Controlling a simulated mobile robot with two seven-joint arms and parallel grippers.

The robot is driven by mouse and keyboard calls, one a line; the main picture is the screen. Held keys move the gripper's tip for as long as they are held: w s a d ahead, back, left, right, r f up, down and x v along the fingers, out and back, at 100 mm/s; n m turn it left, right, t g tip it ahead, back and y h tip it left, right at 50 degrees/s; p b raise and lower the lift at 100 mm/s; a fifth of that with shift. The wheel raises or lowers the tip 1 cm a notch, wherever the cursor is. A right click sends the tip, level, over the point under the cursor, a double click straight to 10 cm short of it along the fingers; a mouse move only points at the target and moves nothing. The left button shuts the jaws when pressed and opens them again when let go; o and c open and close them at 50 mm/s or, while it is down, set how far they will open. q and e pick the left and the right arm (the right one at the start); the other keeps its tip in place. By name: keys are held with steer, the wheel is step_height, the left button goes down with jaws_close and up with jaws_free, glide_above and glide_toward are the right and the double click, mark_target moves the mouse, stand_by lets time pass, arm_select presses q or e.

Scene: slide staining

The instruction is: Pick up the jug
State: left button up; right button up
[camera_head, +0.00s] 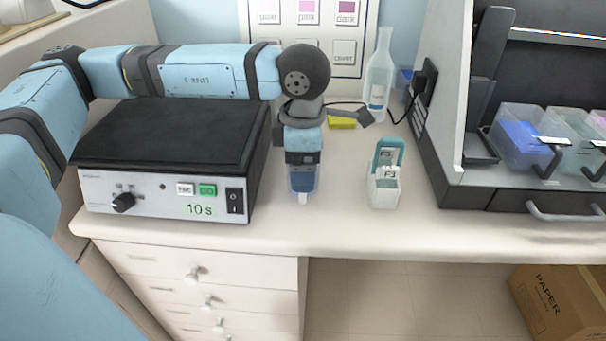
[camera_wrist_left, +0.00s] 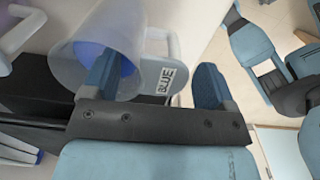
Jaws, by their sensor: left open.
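A translucent jug (camera_wrist_left: 112,35) with blue in it shows at the upper left of the left wrist view. A pale part bearing the label BLUE (camera_wrist_left: 168,78) is beside it, with a loop like a handle. My left gripper (camera_wrist_left: 155,85) is open; one finger overlaps the jug's near side, and the labelled part shows between the fingers. In the head view my left gripper (camera_head: 302,188) points down over the counter, just right of the hotplate. My right gripper is not in view.
The hotplate (camera_head: 160,200) stands to the left, its display reading 10 s. A small slide box (camera_head: 385,190) with a raised lid stands to the right. Behind are a clear bottle (camera_head: 379,85) and a yellow block (camera_head: 341,123). A dark-framed unit (camera_head: 490,195) holds coloured containers.

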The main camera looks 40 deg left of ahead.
arm_select(q)
steer(key=shift+f, duration=0.75)
steer(key=c, duration=1.3)
step_height(320, 180, up, 20)
steer(key=shift+r+p, duration=0.1)
steer(key=shift+p, duration=1.1)
steer(key=shift+c, duration=0.2)
